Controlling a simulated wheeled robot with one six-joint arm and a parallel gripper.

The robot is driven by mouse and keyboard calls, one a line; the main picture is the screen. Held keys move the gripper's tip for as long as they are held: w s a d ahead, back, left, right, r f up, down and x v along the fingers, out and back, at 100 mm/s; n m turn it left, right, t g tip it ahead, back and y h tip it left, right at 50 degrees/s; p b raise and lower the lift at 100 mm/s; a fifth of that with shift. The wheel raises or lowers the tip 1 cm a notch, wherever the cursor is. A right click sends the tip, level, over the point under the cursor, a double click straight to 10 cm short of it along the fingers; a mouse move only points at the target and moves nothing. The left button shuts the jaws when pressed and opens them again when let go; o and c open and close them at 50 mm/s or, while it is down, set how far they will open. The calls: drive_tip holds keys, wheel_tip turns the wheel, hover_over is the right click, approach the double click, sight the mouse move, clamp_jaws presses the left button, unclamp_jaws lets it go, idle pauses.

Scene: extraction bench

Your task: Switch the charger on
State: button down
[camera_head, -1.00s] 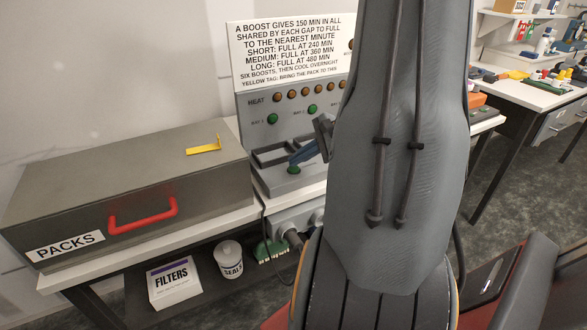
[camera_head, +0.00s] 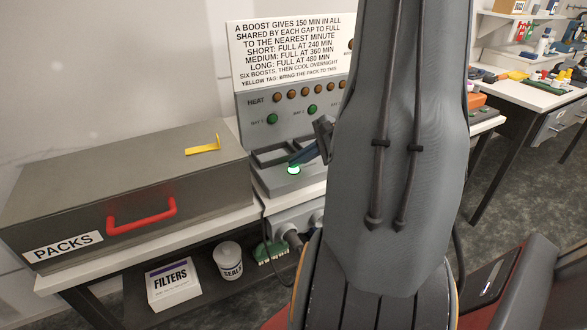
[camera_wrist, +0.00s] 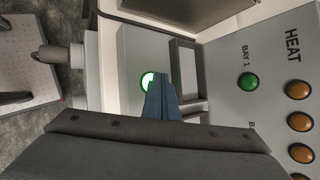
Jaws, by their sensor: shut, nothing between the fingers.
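The charger (camera_head: 262,183) is a grey unit on the bench with a sloped back panel, bay recesses and a row of amber HEAT lamps. Its round green button (camera_head: 294,170) on the front ledge is lit bright; the button also shows in the wrist view (camera_wrist: 147,82). My gripper (camera_head: 296,160) is shut and empty, its blue fingertips at the button. In the wrist view my gripper (camera_wrist: 158,78) partly covers the button's edge; whether the tips touch it I cannot tell. My arm hides the charger's right part.
A grey PACKS case (camera_head: 120,200) with a red handle (camera_head: 142,215) and a yellow tag (camera_head: 203,148) stands left of the charger. A FILTERS box (camera_head: 173,285) and SEALS tub (camera_head: 229,258) sit on the lower shelf. An instruction sign (camera_head: 290,50) stands above.

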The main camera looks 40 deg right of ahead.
sight(298, 170)
drive_tip(key=shift+r+p, duration=0.5)
drive_tip(key=shift+r, duration=0.3)
drive_tip(key=shift+r, duration=0.1)
wheel_tip(298, 170, up, 5)
drive_tip(key=p, duration=0.3)
drive_tip(key=shift+a, duration=0.1)
idle(0.7)
